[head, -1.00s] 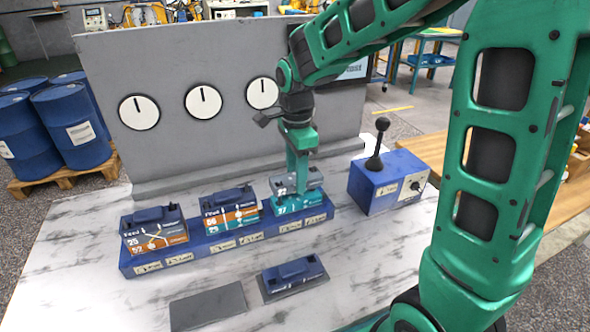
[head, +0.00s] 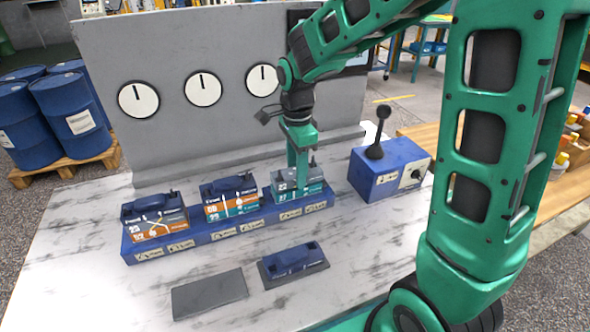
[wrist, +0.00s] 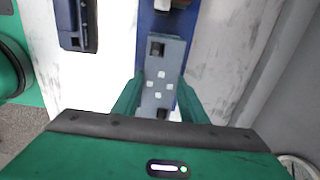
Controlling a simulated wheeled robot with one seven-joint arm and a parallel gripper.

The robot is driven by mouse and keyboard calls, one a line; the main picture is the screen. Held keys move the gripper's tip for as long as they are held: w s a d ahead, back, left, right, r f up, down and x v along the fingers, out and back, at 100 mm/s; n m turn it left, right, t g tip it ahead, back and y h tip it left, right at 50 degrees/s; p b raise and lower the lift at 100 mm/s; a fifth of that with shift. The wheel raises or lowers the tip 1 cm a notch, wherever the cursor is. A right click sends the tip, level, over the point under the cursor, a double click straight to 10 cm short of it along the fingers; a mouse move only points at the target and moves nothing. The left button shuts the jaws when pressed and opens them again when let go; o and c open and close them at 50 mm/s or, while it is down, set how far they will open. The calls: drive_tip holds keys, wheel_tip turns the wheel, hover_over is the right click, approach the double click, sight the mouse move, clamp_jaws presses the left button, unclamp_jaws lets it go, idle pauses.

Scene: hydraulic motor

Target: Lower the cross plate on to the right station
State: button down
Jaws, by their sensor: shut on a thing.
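The cross plate (head: 284,186) is a grey slab at the right station of the long blue base (head: 215,233). My gripper (head: 299,182) comes down from above and is shut on it. In the wrist view the grey cross plate (wrist: 160,75) lies between the two green fingers (wrist: 158,100), with several pale square marks and a dark knob near each end. A teal and white layer (head: 300,198) shows directly under the plate at the right station. I see no clear gap between them, but cannot tell whether they fully touch.
A left stack (head: 155,217) and a middle stack (head: 229,199) with blue tops stand on the base. A blue cap (head: 292,260) lies on a dark pad in front, beside an empty grey pad (head: 209,294). A blue lever box (head: 388,172) is at right; a grey panel (head: 230,50) stands behind.

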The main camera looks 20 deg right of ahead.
drive_tip(key=shift+f, duration=0.5)
idle(0.4)
drive_tip(key=c, duration=1)
unclamp_jaws()
